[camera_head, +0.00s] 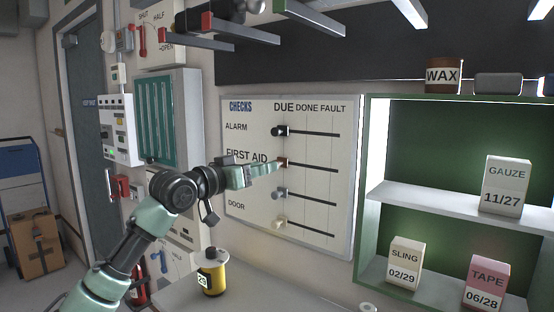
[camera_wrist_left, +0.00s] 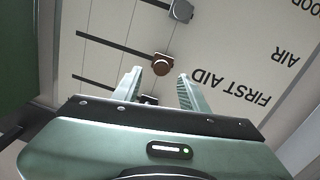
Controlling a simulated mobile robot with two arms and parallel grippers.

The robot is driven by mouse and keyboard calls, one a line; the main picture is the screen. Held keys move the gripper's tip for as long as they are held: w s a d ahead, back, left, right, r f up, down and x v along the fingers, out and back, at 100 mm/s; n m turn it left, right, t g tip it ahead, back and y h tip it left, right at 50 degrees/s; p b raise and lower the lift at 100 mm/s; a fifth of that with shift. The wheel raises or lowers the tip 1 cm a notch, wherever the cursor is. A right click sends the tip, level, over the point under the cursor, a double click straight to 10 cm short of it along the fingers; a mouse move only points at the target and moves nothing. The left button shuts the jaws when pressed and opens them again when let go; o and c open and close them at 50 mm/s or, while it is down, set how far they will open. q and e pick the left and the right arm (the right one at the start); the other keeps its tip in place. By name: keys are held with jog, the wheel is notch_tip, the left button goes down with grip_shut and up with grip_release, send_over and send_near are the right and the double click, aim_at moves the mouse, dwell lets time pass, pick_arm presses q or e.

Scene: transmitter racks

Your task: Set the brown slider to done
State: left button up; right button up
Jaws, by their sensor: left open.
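The white checks board (camera_head: 240,200) hangs on the wall with columns DUE, DONE and FAULT. The brown slider (camera_head: 283,162) is on the FIRST AID row, at the left end of its slot under DUE. It also shows in the left wrist view (camera_wrist_left: 162,64), where the board appears upside down. My left gripper (camera_head: 273,167) is open, its fingertips close to the brown slider. In the left wrist view the fingers (camera_wrist_left: 159,74) stand on either side of the slider's line; whether they touch it I cannot tell. My right gripper is not in view.
A black slider (camera_head: 281,131) sits above the brown one, a grey slider (camera_head: 279,193) and a cream slider (camera_head: 279,223) below, all under DUE. A green shelf (camera_head: 365,205) with boxes stands right. A yellow canister (camera_head: 212,276) stands on the counter below.

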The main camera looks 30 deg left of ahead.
pick_arm(q)
jog(key=w, duration=0.1)
jog(key=w+p, duration=0.1)
jog(key=w, duration=0.2)
jog(key=shift+w+d+f, duration=0.1)
jog(key=shift+w+d, duration=0.1)
jog(key=shift+d, duration=0.1)
grip_shut()
dwell(1.1)
